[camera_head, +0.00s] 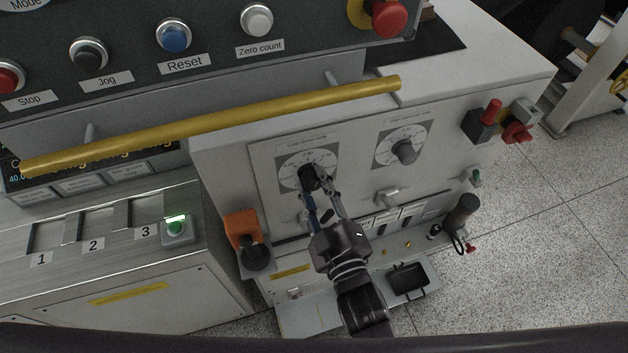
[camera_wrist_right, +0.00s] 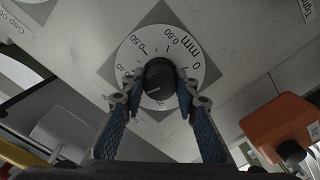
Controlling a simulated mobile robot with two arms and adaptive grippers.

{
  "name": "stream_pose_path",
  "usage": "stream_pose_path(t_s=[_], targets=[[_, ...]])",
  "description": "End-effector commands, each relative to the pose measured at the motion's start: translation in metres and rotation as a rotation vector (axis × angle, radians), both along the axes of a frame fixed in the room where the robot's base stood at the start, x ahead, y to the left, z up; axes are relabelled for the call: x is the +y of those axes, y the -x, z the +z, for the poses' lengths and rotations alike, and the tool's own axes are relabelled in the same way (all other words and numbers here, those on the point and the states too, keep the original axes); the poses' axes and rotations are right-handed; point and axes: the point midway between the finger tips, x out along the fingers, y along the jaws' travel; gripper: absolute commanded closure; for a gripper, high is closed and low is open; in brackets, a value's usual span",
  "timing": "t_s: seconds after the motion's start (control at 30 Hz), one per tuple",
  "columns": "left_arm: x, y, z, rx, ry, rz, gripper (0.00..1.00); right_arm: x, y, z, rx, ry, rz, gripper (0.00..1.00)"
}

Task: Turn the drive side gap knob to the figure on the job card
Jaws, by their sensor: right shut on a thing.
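A black knob (camera_head: 309,178) sits on a round white dial on the left of the grey cabinet's sloped panel. My right gripper (camera_head: 320,194) comes up from below and is shut on this knob. In the right wrist view the knob (camera_wrist_right: 160,78) is between the two blue-padded fingers of the gripper (camera_wrist_right: 159,90). The dial (camera_wrist_right: 128,50) there shows "mm", 0 and figures such as 0.50. A faint light mark shows on the knob; its exact reading is unclear. A second knob (camera_head: 404,152) with its own dial is to the right. I cannot make out a job card.
A yellow bar (camera_head: 220,124) runs across above the panel. An orange block (camera_head: 241,224) with a black knob is left of my gripper. Red-handled fittings (camera_head: 490,112) are at the cabinet's right end. A row of buttons (camera_head: 174,34) is at the top left. Speckled floor is open at right.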

Motion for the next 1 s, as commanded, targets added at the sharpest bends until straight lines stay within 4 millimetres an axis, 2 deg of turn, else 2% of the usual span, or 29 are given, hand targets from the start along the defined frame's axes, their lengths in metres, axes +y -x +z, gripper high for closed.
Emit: stream_pose_path(t_s=[0.3,0.7,0.73,0.9,1.0], targets=[[0.0,0.0,0.0031,0.0,0.0,0.0,1.0,-0.0003,0.0003,-0.0016,0.027,-0.07,-0.001,0.96],[0.0002,-0.0001,0.003,0.0,0.0,0.0,1.0,-0.0003,0.0003,-0.0022,0.029,-0.076,0.0,0.96],[0.0003,0.0,0.003,0.0,0.0,0.0,1.0,-0.0003,0.0004,-0.0022,0.029,-0.075,0.0,0.71],[0.0002,-0.0001,0.003,0.0,0.0,0.0,1.0,-0.0002,0.0003,-0.0017,0.027,-0.075,0.0,0.54],[0.0002,-0.0002,0.003,0.0,0.0,0.001,1.0,-0.0001,0.0003,-0.0012,0.027,-0.075,-0.001,0.54]])
